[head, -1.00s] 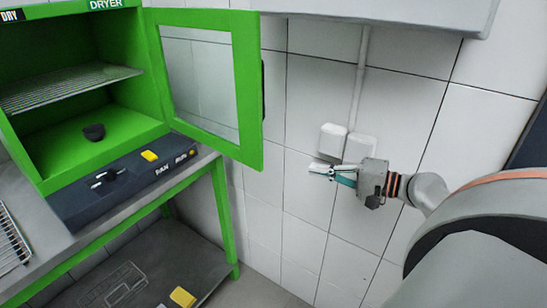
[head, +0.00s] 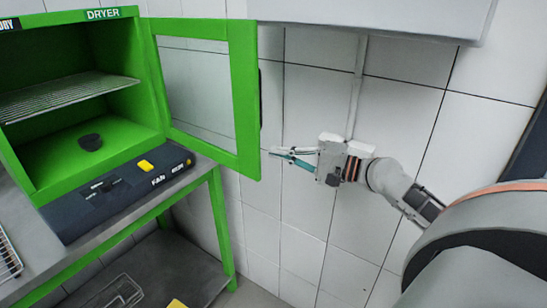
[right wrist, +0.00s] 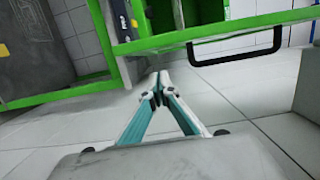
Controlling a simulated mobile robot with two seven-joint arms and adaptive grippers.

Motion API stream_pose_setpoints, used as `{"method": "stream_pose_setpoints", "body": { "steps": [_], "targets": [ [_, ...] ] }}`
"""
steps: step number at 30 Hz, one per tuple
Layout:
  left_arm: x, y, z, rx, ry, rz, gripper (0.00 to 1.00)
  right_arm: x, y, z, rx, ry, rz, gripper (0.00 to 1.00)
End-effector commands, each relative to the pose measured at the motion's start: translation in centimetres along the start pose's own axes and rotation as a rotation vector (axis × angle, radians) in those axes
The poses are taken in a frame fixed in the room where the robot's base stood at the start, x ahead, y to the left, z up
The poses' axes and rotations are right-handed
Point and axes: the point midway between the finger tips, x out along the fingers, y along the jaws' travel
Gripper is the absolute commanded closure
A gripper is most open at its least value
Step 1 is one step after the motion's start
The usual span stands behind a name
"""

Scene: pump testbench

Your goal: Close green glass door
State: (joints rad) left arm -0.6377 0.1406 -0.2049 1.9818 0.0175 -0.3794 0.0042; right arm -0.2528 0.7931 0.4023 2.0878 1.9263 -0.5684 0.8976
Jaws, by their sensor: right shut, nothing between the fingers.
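The green-framed glass door (head: 245,100) of the dryer stands open, swung out to the right of the green dryer cabinet (head: 100,150). A dark handle sits on the door's outer right side, mostly edge-on in the head view; it shows as a black bar handle (right wrist: 240,52) in the right wrist view. My right gripper (head: 272,155) is shut and empty, a little to the right of the door's lower right corner, apart from it. Its fingertips (right wrist: 157,82) meet below the door frame in the right wrist view. My left gripper is not in view.
The control panel (head: 115,195) with a yellow button lies below the cabinet on the green-legged table (head: 218,220). A wire shelf (head: 65,97) and a small dark bowl (head: 90,141) are inside.

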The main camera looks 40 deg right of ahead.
Motion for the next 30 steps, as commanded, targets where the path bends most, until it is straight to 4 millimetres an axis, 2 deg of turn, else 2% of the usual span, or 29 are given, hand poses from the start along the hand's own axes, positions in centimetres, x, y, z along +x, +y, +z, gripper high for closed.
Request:
{"method": "stream_pose_setpoints", "body": {
  "steps": [1,3,9,20,30],
  "targets": [
    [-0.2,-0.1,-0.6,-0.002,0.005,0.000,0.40,0.1,-0.3,1.0,0.002,-0.003,-0.002,1.00],
    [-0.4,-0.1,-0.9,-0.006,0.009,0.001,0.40,0.3,-0.3,1.8,0.002,-0.002,-0.002,1.00],
    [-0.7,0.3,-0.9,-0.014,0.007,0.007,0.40,0.6,-0.1,2.9,0.002,0.000,-0.001,1.00],
    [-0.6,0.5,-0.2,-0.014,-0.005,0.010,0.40,0.6,0.1,3.1,0.002,0.000,0.001,1.00],
    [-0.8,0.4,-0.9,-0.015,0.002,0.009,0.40,1.0,0.0,3.2,0.002,0.007,0.001,1.00]
  ]
}}
